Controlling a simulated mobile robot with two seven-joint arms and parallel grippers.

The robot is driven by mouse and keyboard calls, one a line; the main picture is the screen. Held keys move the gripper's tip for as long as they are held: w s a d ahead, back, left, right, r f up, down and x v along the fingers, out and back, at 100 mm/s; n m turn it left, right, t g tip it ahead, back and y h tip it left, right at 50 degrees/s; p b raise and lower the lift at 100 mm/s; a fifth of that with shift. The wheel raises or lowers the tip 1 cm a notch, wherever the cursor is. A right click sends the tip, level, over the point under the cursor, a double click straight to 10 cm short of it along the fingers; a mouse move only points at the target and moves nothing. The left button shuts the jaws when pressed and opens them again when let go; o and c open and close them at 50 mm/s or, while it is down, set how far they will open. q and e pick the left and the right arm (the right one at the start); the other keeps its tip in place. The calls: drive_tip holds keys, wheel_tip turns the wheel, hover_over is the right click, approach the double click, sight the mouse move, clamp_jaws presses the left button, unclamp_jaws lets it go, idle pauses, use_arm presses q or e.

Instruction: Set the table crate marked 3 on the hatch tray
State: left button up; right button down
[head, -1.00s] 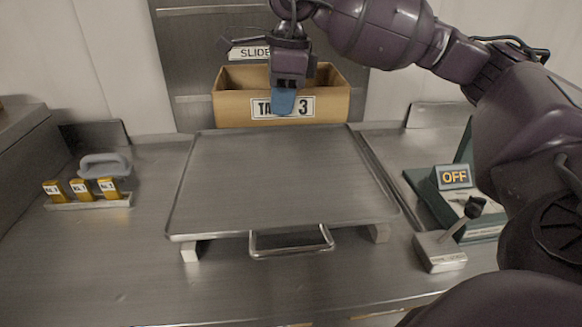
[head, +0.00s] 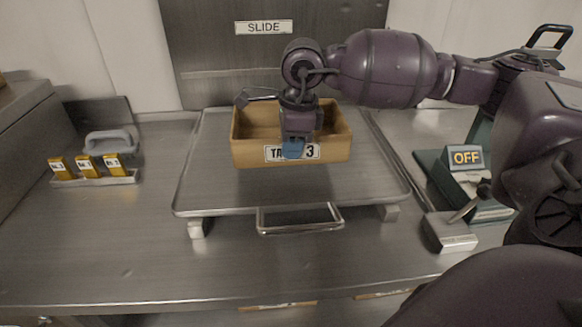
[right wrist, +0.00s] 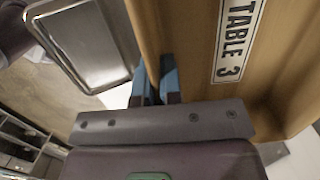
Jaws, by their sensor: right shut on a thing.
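The tan crate (head: 242,154) marked "TABLE 3" is over the back middle of the flat metal hatch tray (head: 225,192). I cannot tell whether its bottom touches the tray. Its open top faces up, and my gripper covers part of its front label. My right gripper (head: 293,148) reaches down from above and is shut on the crate's front wall. In the right wrist view, the blue fingers (right wrist: 156,82) are at the edge of the crate (right wrist: 190,50), beside its "TABLE 3" label. My left gripper is not in view.
A hatch labelled "SLIDE" (head: 264,27) is behind the tray. Yellow tagged blocks (head: 88,166) and a grey handle (head: 110,142) stand at left. An "OFF" sign (head: 467,157) and a lever box (head: 447,232) are at right. The front of the tray is clear.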

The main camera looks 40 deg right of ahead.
sight(292, 164)
wheel_tip(292, 164, down, 5)
drive_tip(key=shift+f, duration=0.2)
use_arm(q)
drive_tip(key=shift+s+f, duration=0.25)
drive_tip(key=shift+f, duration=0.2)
use_arm(e)
drive_tip(key=shift+f+b, duration=0.1)
drive_tip(key=shift+b, duration=0.2)
drive_tip(key=c, duration=1.7)
unclamp_jaws()
drive_tip(key=shift+f, duration=0.1)
drive_tip(key=o, duration=0.4)
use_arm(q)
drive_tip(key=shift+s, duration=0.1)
